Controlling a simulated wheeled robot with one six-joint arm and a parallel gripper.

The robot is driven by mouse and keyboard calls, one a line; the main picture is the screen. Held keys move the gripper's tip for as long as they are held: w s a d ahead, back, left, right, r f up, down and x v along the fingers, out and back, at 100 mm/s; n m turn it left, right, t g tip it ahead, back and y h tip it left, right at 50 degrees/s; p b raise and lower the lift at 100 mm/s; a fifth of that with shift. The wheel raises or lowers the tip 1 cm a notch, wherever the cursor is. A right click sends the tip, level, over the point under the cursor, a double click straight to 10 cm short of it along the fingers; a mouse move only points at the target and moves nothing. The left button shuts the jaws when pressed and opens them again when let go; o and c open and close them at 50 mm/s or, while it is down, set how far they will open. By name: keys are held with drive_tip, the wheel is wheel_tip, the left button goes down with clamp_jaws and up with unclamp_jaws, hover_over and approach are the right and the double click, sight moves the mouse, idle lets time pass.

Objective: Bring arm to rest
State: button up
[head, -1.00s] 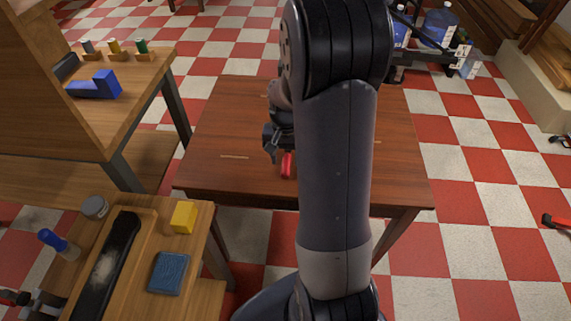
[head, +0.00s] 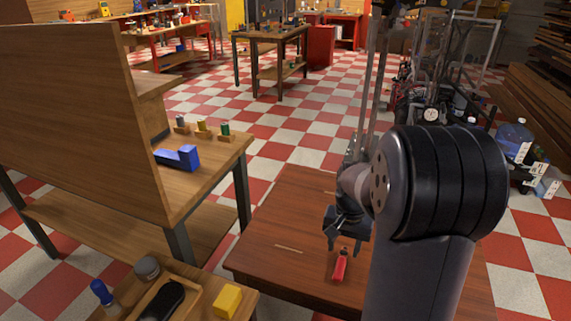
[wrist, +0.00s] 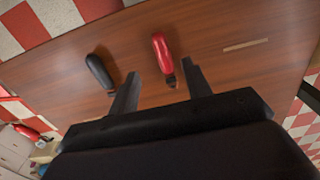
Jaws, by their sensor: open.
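My gripper (head: 345,240) is over the dark wooden table (head: 290,215) in the head view, with its fingers pointing down. In the wrist view my gripper (wrist: 158,84) is open, with nothing between its fingers. A red-handled tool (head: 340,265) lies on the table just below the fingers; it also shows in the wrist view (wrist: 162,52), beyond the fingertips and apart from them. A black-handled tool (wrist: 100,72) lies on the table to its left in the wrist view. My arm hides part of the table in the head view.
A wooden workbench (head: 205,175) with a blue tool (head: 178,157) and several spools stands at left. A nearer small bench holds a yellow block (head: 226,301) and a grey jar (head: 146,268). Blue water jugs (head: 514,140) stand at right. Checkered floor is open behind the table.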

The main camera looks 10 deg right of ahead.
sight(339, 274)
wheel_tip(339, 274, down, 12)
drive_tip(key=shift+r+b, duration=0.1)
drive_tip(key=shift+b, duration=0.7)
wheel_tip(339, 274, up, 3)
drive_tip(key=shift+r+p, duration=0.1)
drive_tip(key=shift+p, duration=0.25)
drive_tip(key=shift+r, duration=0.6)
